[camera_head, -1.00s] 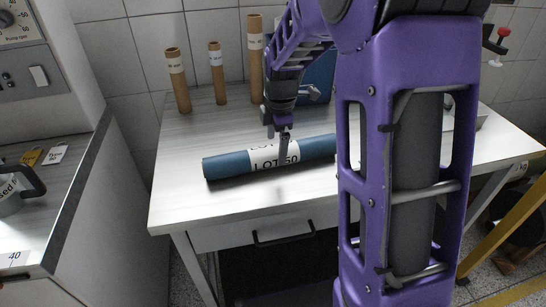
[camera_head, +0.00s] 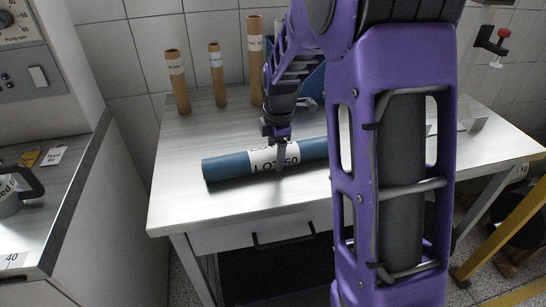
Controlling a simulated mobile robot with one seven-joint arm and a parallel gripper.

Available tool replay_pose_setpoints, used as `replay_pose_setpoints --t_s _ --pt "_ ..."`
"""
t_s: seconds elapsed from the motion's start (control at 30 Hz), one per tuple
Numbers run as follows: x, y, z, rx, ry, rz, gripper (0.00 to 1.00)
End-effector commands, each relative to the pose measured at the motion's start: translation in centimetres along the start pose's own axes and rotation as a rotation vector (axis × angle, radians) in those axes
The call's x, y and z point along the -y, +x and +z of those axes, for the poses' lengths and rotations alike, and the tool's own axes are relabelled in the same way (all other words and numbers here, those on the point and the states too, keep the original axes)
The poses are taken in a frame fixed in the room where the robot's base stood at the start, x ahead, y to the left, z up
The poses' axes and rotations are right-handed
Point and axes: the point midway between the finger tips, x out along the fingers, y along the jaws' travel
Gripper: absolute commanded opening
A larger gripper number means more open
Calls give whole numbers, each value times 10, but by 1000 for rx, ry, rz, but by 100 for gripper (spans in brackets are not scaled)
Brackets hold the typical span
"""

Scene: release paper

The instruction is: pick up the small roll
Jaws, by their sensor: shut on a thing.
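A blue roll (camera_head: 228,167) with a white label reading "LOT 50" lies across the white table. Its right end is hidden behind my arm. My gripper (camera_head: 281,160) points down onto the roll at its label, with the fingers shut on it. One finger shows in front of the label; the other is hidden. The roll appears to be still resting on the table top, though a small lift cannot be ruled out.
The table (camera_head: 178,200) has bare room at its left and front. A tall brown tube (camera_head: 255,60), a short brown tube (camera_head: 217,75) and another brown tube (camera_head: 178,82) stand upright at the back. A blue object stands behind my arm. A counter is at the left.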

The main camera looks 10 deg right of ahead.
Motion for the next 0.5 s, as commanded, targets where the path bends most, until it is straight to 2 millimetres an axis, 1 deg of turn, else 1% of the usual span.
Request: replay_pose_setpoints --t_s 0.33,0.43,0.5 --pt "-1 -3 0 0 0 3 0" --pt "-3 -11 0 0 0 5 0" --pt "-5 -22 0 0 0 7 0"
